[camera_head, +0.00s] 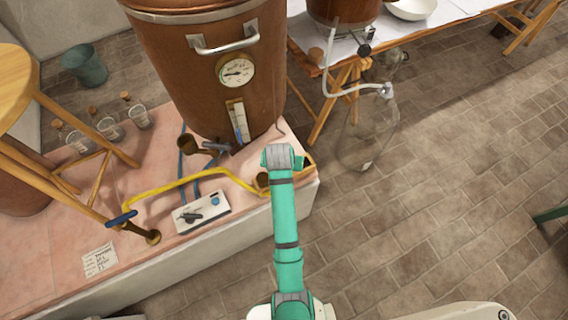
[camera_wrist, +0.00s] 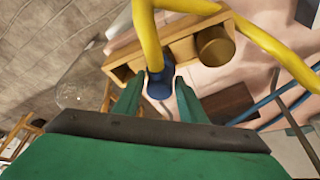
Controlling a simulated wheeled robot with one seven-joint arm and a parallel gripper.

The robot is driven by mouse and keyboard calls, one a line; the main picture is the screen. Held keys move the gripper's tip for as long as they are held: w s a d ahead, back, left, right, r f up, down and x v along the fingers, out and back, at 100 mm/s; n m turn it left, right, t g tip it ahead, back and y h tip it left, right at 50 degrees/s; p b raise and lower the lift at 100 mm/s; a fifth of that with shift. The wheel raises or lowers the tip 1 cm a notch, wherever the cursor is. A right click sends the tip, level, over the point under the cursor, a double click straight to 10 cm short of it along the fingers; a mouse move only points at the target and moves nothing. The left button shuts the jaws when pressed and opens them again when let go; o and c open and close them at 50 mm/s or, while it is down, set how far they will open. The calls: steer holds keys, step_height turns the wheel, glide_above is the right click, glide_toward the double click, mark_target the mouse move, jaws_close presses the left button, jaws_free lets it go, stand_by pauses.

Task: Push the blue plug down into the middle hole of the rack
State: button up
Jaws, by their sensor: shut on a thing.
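In the wrist view my gripper (camera_wrist: 160,92) has its teal fingers on either side of the blue plug (camera_wrist: 159,83), shut on it. A yellow hose (camera_wrist: 147,30) runs from the plug up past the rack. The wooden rack (camera_wrist: 182,50) lies right by the plug, with a brown cylinder (camera_wrist: 214,46) at its right part. I cannot tell whether the plug is in a hole or only against the rack. In the head view my teal arm covers the plug and most of the rack (camera_head: 309,161); the yellow hose (camera_head: 190,178) shows left of it.
The copper vessel (camera_head: 190,80) with its gauge stands just behind the rack. A white box (camera_head: 201,212) with knobs is left of my arm, on the pink tiled platform (camera_head: 60,245). A clear glass vessel (camera_head: 368,140) is to the right. Open floor lies further right.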

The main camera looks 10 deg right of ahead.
steer(key=shift+f, duration=1.4)
stand_by(2.9)
steer(key=o, duration=1.3)
steer(key=shift+c, duration=0.2)
steer(key=shift+r, duration=0.1)
steer(key=shift+r, duration=3.4)
